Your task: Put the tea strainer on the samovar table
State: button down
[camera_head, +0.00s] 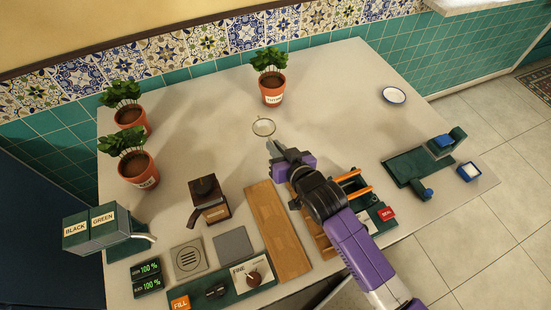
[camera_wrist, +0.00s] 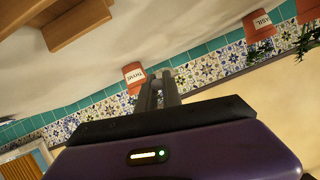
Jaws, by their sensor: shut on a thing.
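The tea strainer (camera_head: 264,127), a small round mesh with a thin light rim, shows in the head view just beyond my fingertips. My gripper (camera_head: 271,147) is shut on it, apparently by the handle, over the middle of the pale table (camera_head: 330,95). The hold itself is small and partly hidden. In the wrist view my gripper's fingers (camera_wrist: 160,92) are close together, and the strainer cannot be made out there. No samovar shows in either view, and I cannot tell whether this table is the samovar table.
Potted herbs stand at the back (camera_head: 272,95) and left (camera_head: 138,170). A white dish (camera_head: 394,95) lies at the back right. A wooden grinder (camera_head: 208,200), wooden board (camera_head: 277,230), tea dispenser (camera_head: 100,230) and green device (camera_head: 420,165) occupy the front and sides. The back middle is mostly clear.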

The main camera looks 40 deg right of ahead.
jog(key=shift+f, duration=3.45)
jog(key=shift+f, duration=0.1)
jog(key=c, duration=1.5)
grip_release()
jog(key=shift+r, duration=0.2)
jog(key=shift+s+a, duration=0.1)
jog(key=shift+s, duration=0.3)
jog(key=b+v, duration=0.1)
jog(key=v, duration=1)
jog(key=shift+r, duration=0.15)
